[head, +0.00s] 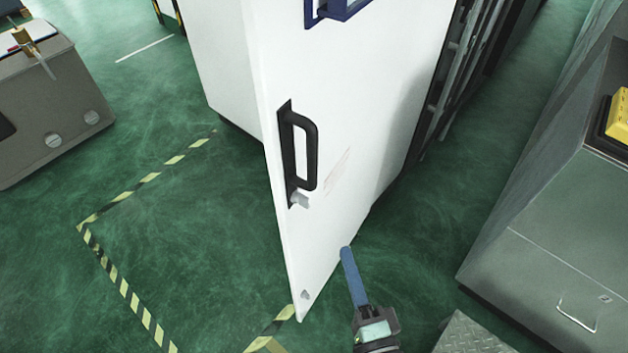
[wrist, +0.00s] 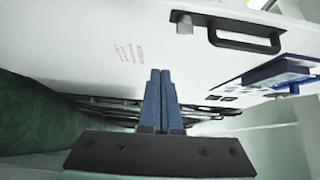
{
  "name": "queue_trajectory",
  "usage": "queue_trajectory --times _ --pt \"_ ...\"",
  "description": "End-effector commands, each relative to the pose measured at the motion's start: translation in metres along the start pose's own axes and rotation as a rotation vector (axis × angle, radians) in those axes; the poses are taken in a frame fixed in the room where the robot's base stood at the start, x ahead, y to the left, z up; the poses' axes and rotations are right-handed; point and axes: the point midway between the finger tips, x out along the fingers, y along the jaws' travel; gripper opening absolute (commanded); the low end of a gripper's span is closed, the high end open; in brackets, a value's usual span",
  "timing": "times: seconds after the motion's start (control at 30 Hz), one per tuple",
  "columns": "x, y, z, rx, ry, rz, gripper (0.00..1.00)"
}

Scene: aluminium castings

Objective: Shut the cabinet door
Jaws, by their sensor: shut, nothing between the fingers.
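The white cabinet door (head: 345,130) stands open, swung out from the white cabinet (head: 222,65). It has a black handle (head: 304,150) with a grey lock below it. In the wrist view the door (wrist: 100,40) fills the upper part, with the handle (wrist: 245,38) at upper right. My gripper (head: 347,250) is low, just right of the door's lower part in the head view. Its blue fingers are together and empty, and they also show in the wrist view (wrist: 160,72). I cannot tell whether the fingertips touch the door.
A grey cabinet (head: 560,240) with a yellow item (head: 619,115) on it stands at the right. A grey bench (head: 50,105) stands at the left. Yellow-black floor tape (head: 130,190) marks open green floor left of the door. A blue frame (head: 335,10) is on the door.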

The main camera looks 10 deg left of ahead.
Motion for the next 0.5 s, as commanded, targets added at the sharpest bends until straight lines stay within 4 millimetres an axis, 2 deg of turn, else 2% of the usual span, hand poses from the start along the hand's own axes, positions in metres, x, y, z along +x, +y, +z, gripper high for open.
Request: queue_trajectory --times 0.1,0.23,0.5 --pt "-0.001 -0.003 0.000 0.020 0.004 -0.001 0.00" --pt "0.013 -0.003 0.001 0.021 0.001 -0.003 0.00" --pt "0.069 -0.005 0.000 0.020 0.001 -0.003 0.00"
